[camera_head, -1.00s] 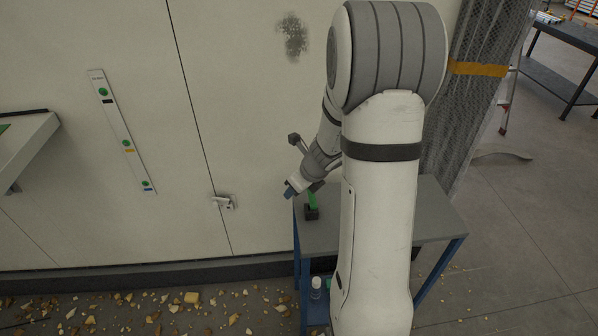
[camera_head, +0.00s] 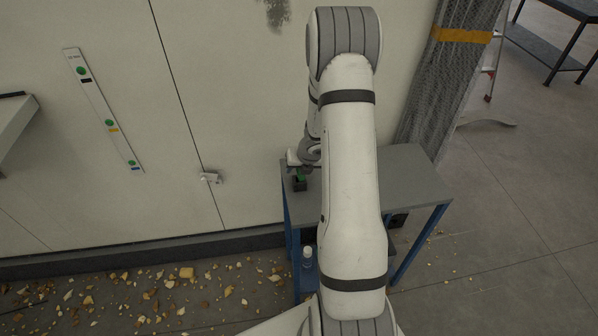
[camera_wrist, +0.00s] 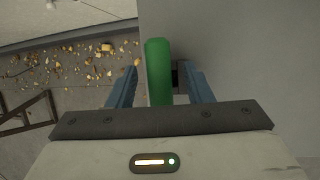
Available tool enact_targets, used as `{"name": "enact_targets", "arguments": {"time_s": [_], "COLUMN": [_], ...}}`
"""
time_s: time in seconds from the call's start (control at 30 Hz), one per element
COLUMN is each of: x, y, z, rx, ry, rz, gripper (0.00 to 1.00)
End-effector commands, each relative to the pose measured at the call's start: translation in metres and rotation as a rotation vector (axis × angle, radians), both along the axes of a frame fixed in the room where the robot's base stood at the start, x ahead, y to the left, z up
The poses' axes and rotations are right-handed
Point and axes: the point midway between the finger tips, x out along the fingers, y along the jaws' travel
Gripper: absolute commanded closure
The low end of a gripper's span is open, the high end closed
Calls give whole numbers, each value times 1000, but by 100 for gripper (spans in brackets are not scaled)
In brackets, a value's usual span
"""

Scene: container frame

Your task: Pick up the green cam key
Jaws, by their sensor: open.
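The green cam key (camera_wrist: 158,70) stands out in the wrist view, its green handle between the two blue fingers of my gripper (camera_wrist: 160,85). Gaps show on both sides of the handle, and the fingers are open. A dark part shows just right of the handle.
A pale wall panel (camera_head: 110,200) with a small latch (camera_head: 209,178) stands left of and behind the table. A bottle (camera_head: 307,256) is on the table's lower shelf. Yellowish debris (camera_head: 186,272) litters the floor. The tabletop right of my arm is clear.

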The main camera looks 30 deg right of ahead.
Motion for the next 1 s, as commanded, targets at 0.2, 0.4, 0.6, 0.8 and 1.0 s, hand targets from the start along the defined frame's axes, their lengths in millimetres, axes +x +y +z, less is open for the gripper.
{"name": "enact_targets", "arguments": {"time_s": [0.2,0.4,0.6,0.8,1.0], "x": [1,1,0,0,0], "y": [0,-1,-1,-1,-1], "z": [-1,0,0,0,0], "rx": [-1,-1,-1,-1,-1], "ry": [-1,-1,-1,-1,-2], "rz": [1,1,-1,-1,-1], "gripper": [54,69,85,100,100]}}
